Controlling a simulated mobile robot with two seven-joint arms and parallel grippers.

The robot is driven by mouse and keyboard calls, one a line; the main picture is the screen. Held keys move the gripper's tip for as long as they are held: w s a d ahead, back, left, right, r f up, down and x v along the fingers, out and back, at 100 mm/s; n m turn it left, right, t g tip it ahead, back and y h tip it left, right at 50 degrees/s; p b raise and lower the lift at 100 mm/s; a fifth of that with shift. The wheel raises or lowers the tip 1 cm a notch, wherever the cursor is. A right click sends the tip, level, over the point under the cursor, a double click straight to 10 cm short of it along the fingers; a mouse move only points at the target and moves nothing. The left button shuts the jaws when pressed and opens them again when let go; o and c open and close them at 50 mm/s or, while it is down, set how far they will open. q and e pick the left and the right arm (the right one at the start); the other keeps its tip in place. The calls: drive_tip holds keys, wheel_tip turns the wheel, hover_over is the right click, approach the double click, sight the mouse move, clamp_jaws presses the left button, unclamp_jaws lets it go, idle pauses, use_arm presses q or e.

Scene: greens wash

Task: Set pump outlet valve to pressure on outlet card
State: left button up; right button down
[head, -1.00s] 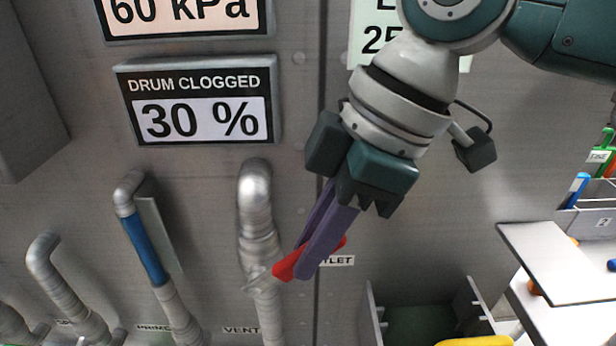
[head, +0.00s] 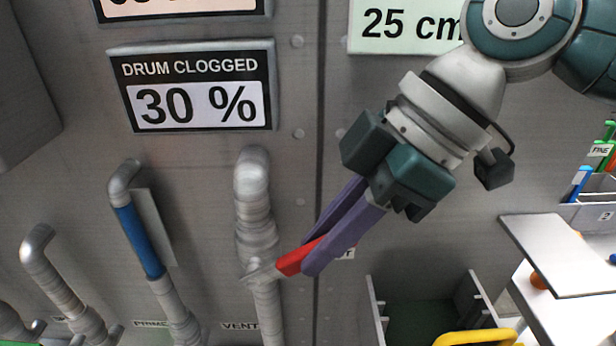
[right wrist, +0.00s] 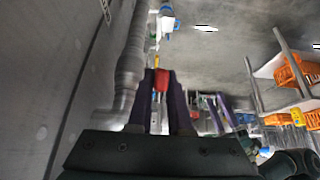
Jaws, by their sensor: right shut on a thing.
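A red valve handle (head: 297,258) sticks out to the right from a silver pipe (head: 257,220) on the grey wall. My right gripper (head: 306,266) is shut on the red handle, with its purple fingers on either side of it. In the right wrist view the red handle (right wrist: 161,80) shows between the two purple fingers, beside the pipe (right wrist: 130,65). The wall label behind the fingers is mostly covered; only its end shows. A green card (head: 405,25) reading "25 cm" is at the top, partly behind my right arm.
A display (head: 193,85) reads "DRUM CLOGGED 30 %". Other pipes stand to the left, one with a blue section (head: 138,241). An open grey bin (head: 372,310) and a yellow object (head: 475,338) are at the lower right, near a white board (head: 570,262).

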drive_tip(key=shift+d+f+y+b, duration=0.25)
drive_tip(key=shift+f+y+b, duration=0.25)
drive_tip(key=shift+b, duration=0.15)
drive_tip(key=shift+d+f+y+b, duration=0.25)
drive_tip(key=shift+f+y+b, duration=0.25)
drive_tip(key=shift+b, duration=0.1)
drive_tip(key=shift+d+y+b, duration=0.1)
drive_tip(key=shift+y+b, duration=0.2)
drive_tip(key=shift+b, duration=0.05)
use_arm(q)
wheel_tip(320, 180, down, 4)
drive_tip(key=shift+d+f, duration=0.1)
drive_tip(key=shift+f, duration=0.15)
use_arm(e)
drive_tip(key=shift+r, duration=0.15)
drive_tip(key=c, duration=0.8)
unclamp_jaws()
drive_tip(key=shift+c, duration=0.2)
use_arm(q)
drive_tip(key=shift+f+b, duration=0.5)
use_arm(e)
drive_tip(key=v, duration=1)
